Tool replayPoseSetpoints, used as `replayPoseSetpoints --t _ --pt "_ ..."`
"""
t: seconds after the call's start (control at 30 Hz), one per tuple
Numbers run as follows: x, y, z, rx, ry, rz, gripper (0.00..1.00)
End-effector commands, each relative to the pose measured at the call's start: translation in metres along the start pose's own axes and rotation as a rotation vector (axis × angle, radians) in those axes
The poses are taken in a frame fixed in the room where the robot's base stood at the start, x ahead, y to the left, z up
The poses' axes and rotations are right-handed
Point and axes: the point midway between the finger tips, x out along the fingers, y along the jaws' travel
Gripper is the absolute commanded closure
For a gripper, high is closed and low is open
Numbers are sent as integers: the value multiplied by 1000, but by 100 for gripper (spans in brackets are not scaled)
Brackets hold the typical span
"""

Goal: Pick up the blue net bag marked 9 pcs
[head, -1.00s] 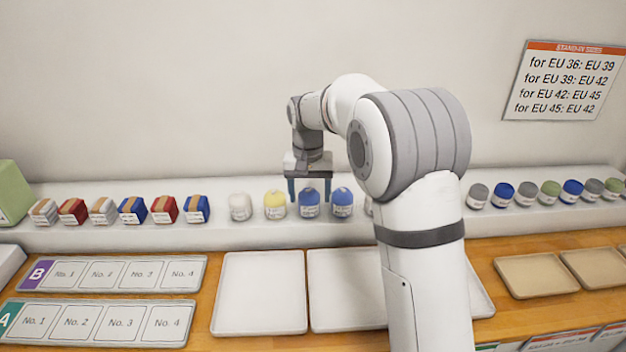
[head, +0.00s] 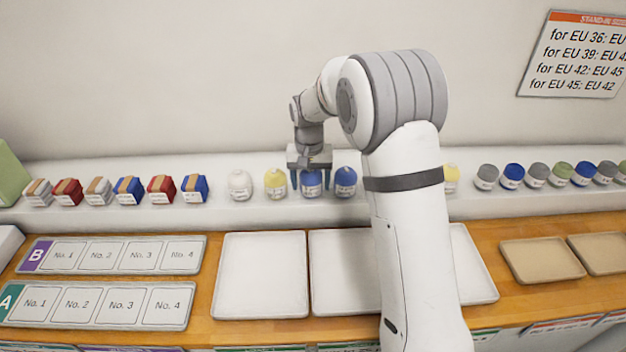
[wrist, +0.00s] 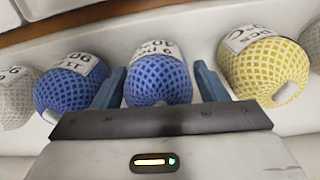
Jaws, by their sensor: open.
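Two blue net bags stand side by side on the white ledge. My gripper (head: 310,178) points down over the left one (head: 311,184) in the head view, open, with one finger on each side of it. In the wrist view my gripper (wrist: 158,72) has this blue bag (wrist: 158,80) between its fingers, with no clear grip on it. The other blue bag (head: 345,182) is just outside the fingers; it shows at left in the wrist view (wrist: 70,85). The labels are too small or cut off to read the piece counts surely.
A yellow net bag (head: 275,184) stands close on the other side, then a white one (head: 240,186). Boxed packs line the ledge at left, and more bags (head: 512,176) at right. White trays (head: 260,275) lie in front. The wall is behind.

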Motion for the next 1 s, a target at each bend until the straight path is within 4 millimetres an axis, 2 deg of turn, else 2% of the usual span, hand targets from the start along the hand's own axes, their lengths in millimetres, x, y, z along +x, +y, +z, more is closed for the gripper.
replayPoseSetpoints --t 0.2,0.63,0.87,1.0 --pt "1 0 0 1 0 0 34" --pt "1 1 0 2 0 0 68" --pt "0 1 -1 2 1 0 68" --pt "-14 2 -1 3 3 -1 68"
